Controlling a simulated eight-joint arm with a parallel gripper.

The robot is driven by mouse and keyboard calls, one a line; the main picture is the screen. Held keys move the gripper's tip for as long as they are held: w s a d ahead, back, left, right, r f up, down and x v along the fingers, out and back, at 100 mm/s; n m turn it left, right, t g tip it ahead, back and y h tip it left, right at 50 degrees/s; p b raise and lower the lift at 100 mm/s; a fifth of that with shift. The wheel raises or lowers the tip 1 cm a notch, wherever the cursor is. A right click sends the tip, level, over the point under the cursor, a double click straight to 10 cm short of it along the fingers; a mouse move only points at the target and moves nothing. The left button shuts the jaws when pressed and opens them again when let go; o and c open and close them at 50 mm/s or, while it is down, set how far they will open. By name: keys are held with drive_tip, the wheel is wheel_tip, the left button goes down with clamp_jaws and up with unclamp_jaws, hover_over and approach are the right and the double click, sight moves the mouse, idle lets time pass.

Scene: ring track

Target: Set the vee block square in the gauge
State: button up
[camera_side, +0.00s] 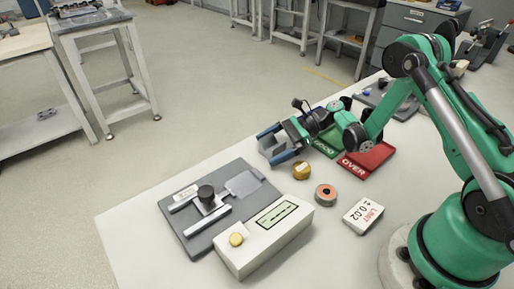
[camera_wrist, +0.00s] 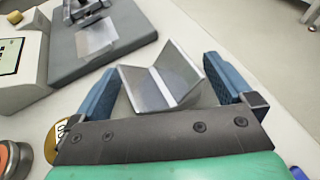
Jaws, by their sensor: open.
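The vee block (camera_wrist: 158,92) is a grey metal block with an open V-shaped groove, lying on the white table in the wrist view. My gripper (camera_wrist: 163,80) is open, with one blue finger on each side of the block. The block looks slightly turned between the fingers, and I cannot tell whether either finger touches it. In the side view my gripper (camera_side: 275,147) is low over the table and hides much of the block. The gauge (camera_side: 188,233) is a dark grey plate with light rails, a black knob and a pale flat pad; its pad area shows no block on it.
A white readout box (camera_side: 262,245) with a brass button stands against the gauge's near side. A brass piece (camera_side: 302,171), a copper-coloured ring (camera_side: 326,195) and a limit card (camera_side: 363,215) lie on the table. Green GOOD (camera_side: 327,143) and red OVER (camera_side: 368,161) trays sit beyond.

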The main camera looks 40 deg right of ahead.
clamp_jaws()
drive_tip(key=shift+r, duration=0.15)
wheel_tip(320, 180, up, 19)
wheel_tip(320, 180, up, 8)
drive_tip(key=m+t+h, duration=0.8)
drive_tip(key=m+h, duration=0.1)
drive_tip(key=m, duration=0.1)
hover_over(272, 147)
drive_tip(key=shift+w+a+r, duration=0.15)
drive_tip(key=shift+w+a, duration=0.05)
drive_tip(key=shift+w, duration=0.2)
